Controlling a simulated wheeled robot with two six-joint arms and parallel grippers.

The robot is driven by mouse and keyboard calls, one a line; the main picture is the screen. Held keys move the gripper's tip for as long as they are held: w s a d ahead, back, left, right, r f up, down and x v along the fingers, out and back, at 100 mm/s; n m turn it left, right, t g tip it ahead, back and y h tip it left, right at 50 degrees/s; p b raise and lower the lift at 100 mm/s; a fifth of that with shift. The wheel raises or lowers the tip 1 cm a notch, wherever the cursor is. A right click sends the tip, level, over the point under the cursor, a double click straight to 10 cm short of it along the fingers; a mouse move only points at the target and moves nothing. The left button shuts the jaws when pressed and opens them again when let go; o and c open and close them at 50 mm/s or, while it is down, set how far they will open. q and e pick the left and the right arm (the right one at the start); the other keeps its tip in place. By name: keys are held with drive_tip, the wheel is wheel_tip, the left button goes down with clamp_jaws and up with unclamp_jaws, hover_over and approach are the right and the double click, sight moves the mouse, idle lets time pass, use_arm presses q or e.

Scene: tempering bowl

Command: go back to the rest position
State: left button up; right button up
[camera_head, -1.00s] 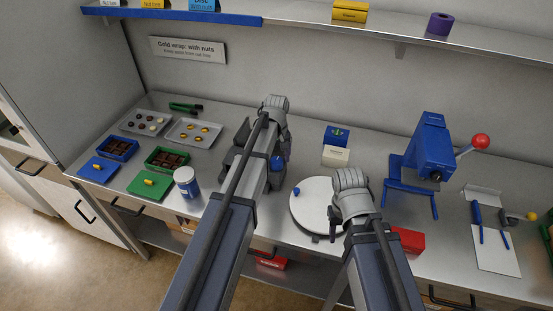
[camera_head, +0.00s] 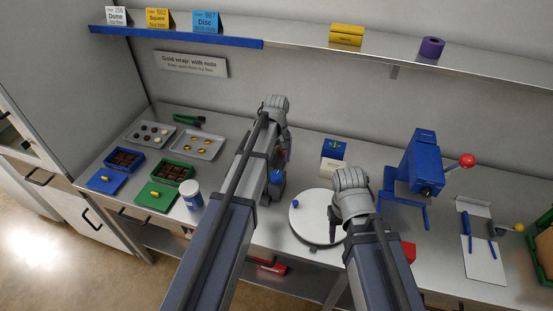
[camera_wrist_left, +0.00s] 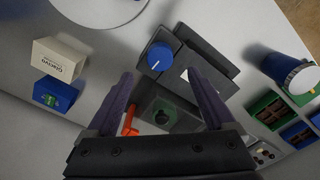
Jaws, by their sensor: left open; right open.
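My left gripper (camera_wrist_left: 160,88) is open in the left wrist view, its two purple-grey fingers apart with nothing held. Below and beyond them is a dark grey unit (camera_wrist_left: 205,65) with a blue knob (camera_wrist_left: 160,56), a green round mark and an orange part. In the head view my left arm hides most of that unit and the left gripper's fingers. My right gripper (camera_head: 338,222) is open in the head view, beside the right edge of a white round plate (camera_head: 310,222). I see nothing held in it.
A blue press (camera_head: 415,172) with a red-knobbed lever stands right of my right arm. A white-and-blue jar (camera_head: 192,198) stands left of my left arm. Blue (camera_head: 108,181) and green (camera_head: 150,197) mats, chocolate boxes and trays fill the counter's left. A shelf (camera_head: 300,42) runs above.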

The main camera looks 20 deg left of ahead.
use_arm(q)
drive_tip(key=shift+r, duration=0.15)
idle(0.3)
drive_tip(key=s+d+f+m+b, duration=0.2)
drive_tip(key=s+d+m+b, duration=0.1)
drive_tip(key=s, duration=0.4)
drive_tip(key=s+d+f+m+b, duration=0.2)
drive_tip(key=s+d+f+m, duration=0.1)
drive_tip(key=s, duration=0.5)
drive_tip(key=s+d+f+m+y+b, duration=0.1)
drive_tip(key=s+d+f+m+b, duration=0.2)
drive_tip(key=s+d+m, duration=0.2)
drive_tip(key=s+d, duration=0.1)
drive_tip(key=s, duration=0.2)
drive_tip(key=shift+s+d+f+b, duration=0.2)
drive_tip(key=shift+s+d+b, duration=0.1)
drive_tip(key=shift+d, duration=0.1)
